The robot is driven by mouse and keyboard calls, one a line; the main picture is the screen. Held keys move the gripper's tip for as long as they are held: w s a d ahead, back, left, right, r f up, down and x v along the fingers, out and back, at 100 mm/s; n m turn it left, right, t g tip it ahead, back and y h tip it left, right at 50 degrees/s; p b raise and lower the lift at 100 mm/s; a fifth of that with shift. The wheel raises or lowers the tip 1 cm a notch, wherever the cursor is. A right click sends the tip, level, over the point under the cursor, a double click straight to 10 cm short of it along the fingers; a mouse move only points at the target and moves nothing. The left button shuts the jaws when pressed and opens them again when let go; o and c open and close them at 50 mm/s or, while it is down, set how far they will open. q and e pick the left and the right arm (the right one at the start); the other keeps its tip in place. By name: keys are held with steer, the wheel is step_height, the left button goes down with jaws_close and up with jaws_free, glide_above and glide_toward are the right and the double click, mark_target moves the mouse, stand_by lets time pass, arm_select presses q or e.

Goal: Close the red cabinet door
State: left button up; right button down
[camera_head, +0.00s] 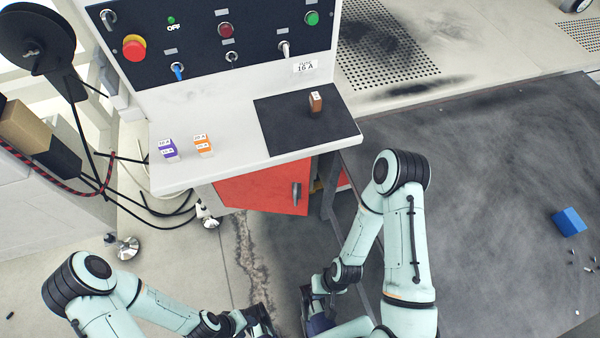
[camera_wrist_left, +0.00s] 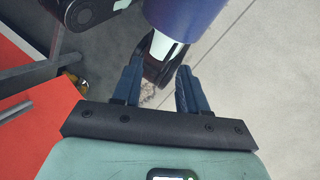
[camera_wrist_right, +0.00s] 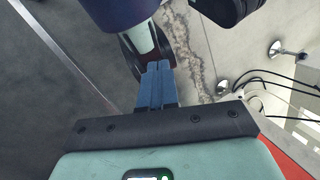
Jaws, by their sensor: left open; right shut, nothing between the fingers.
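The red cabinet door (camera_head: 255,190) hangs below the white counter in the head view, with a dark handle (camera_head: 296,194) near its right edge. Red surface also shows in the left wrist view (camera_wrist_left: 35,135) and in the corner of the right wrist view (camera_wrist_right: 288,165). My left gripper (camera_head: 262,321) is open and empty, low in the head view and apart from the door; its fingers show in the left wrist view (camera_wrist_left: 155,88). My right gripper (camera_wrist_right: 156,88) is shut and empty, close to the left one.
The white counter (camera_head: 230,165) holds a purple block (camera_head: 168,150), an orange block (camera_head: 203,146) and a brown block (camera_head: 316,103). Black cables (camera_head: 150,208) hang at the left. A dark table (camera_head: 480,190) with a blue block (camera_head: 569,222) fills the right side.

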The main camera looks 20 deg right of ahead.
steer(key=s, duration=0.2)
steer(key=m+t+h+b, duration=0.2)
steer(key=t+h+b, duration=0.5)
steer(key=t+h, duration=0.7)
glide_toward(303, 164)
arm_select(q)
steer(key=w+a+f+t+y+b, duration=0.1)
steer(key=w+a+f+t+b, duration=0.1)
steer(key=w+f, duration=0.6)
steer(key=shift+w+a+f+n+t, duration=0.3)
steer(key=shift+a+f+t, duration=0.25)
steer(key=shift+a, duration=0.2)
arm_select(e)
steer(key=w+d, duration=0.1)
steer(key=w+d+t+y, duration=0.1)
steer(key=w+d, duration=0.1)
steer(key=w+d+t+y, duration=0.1)
steer(key=w, duration=0.1)
steer(key=shift+w+d+f, duration=0.1)
steer(key=shift+d+f, duration=0.2)
steer(key=shift+f, duration=0.05)
